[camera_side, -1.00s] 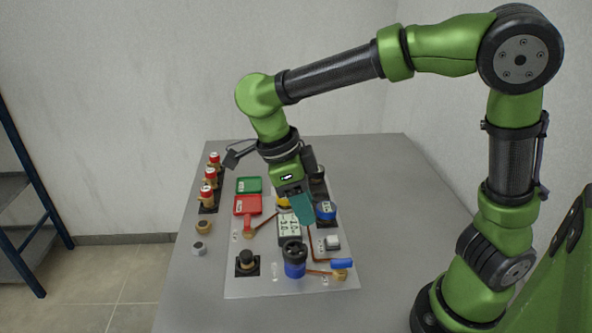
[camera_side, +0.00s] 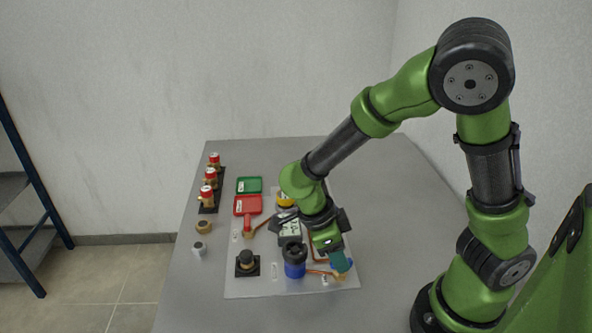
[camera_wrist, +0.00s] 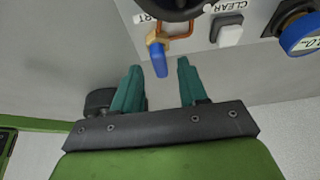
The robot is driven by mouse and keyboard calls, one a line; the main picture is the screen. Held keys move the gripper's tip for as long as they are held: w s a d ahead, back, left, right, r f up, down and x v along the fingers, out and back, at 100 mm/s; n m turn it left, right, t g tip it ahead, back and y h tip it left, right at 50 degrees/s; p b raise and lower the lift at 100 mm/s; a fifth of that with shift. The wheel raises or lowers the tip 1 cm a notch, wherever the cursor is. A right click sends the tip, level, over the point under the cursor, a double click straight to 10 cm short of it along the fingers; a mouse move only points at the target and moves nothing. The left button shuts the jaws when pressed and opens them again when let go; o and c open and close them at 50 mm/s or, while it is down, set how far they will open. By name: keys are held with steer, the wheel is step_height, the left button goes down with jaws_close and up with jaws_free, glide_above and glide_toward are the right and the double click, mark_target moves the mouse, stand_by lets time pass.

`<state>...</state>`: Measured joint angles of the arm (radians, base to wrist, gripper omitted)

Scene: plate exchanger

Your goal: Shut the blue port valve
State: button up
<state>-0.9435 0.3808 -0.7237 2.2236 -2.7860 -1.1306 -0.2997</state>
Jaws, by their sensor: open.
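The blue port valve has a brass body (camera_wrist: 153,40) and a blue lever (camera_wrist: 158,62) on the near edge of the pale panel. In the wrist view the lever points down toward my gripper (camera_wrist: 159,78). My gripper is open, its teal fingers apart on either side of the lever's line; the lever's tip is about level with the fingertips, and contact cannot be told. In the side view my gripper (camera_side: 341,264) is low over the panel's near right corner and mostly hides the lever. The brass body (camera_side: 340,278) shows beneath.
A blue-and-black knob (camera_side: 294,262) stands left of my gripper, and a black knob (camera_side: 247,259) further left. A white button (camera_wrist: 230,30) and a blue dial (camera_wrist: 301,34) are right in the wrist view.

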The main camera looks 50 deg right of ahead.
steer(key=shift+s+d+f, duration=0.2)
steer(key=shift+f, duration=0.45)
jaws_close()
